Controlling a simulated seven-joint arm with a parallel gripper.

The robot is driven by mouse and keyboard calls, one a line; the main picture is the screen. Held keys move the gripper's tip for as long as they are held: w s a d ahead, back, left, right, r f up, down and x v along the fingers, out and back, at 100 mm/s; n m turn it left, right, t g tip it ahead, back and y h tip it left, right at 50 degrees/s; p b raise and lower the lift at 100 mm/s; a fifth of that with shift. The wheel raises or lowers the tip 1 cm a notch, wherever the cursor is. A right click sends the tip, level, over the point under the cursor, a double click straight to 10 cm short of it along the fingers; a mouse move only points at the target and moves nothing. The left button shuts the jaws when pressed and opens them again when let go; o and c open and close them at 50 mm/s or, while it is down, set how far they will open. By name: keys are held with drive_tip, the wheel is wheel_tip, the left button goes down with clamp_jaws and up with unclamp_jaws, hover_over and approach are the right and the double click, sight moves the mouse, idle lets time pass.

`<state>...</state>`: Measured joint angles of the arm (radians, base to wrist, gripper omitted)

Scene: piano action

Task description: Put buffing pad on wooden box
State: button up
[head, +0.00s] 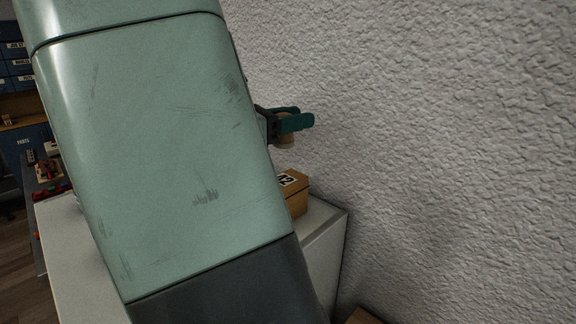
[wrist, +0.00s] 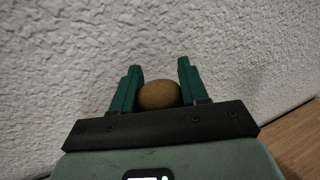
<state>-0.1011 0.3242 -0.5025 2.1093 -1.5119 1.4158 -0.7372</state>
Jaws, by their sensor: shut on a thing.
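My gripper (head: 295,123) shows at the right of my green arm in the head view, up near the white wall. Its teal fingers are shut on the buffing pad (head: 285,142), a round tan piece that shows just below them. In the wrist view the brown pad (wrist: 159,95) sits between the two fingers of my gripper (wrist: 158,82). The wooden box (head: 297,196), with an "A2" label on top, stands on a pale cabinet below the gripper. The pad is held above the box and apart from it. My arm hides part of the box.
A rough white wall (head: 450,130) rises close beside the gripper. The pale cabinet top (head: 322,214) has a narrow bare strip right of the box. Blue drawers (head: 18,68) and a bench with small parts are at the far left. My arm hides the middle.

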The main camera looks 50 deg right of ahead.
wheel_tip(320, 180, down, 8)
drive_tip(key=shift+r, duration=0.25)
drive_tip(key=shift+f, duration=0.15)
drive_tip(key=o, duration=1)
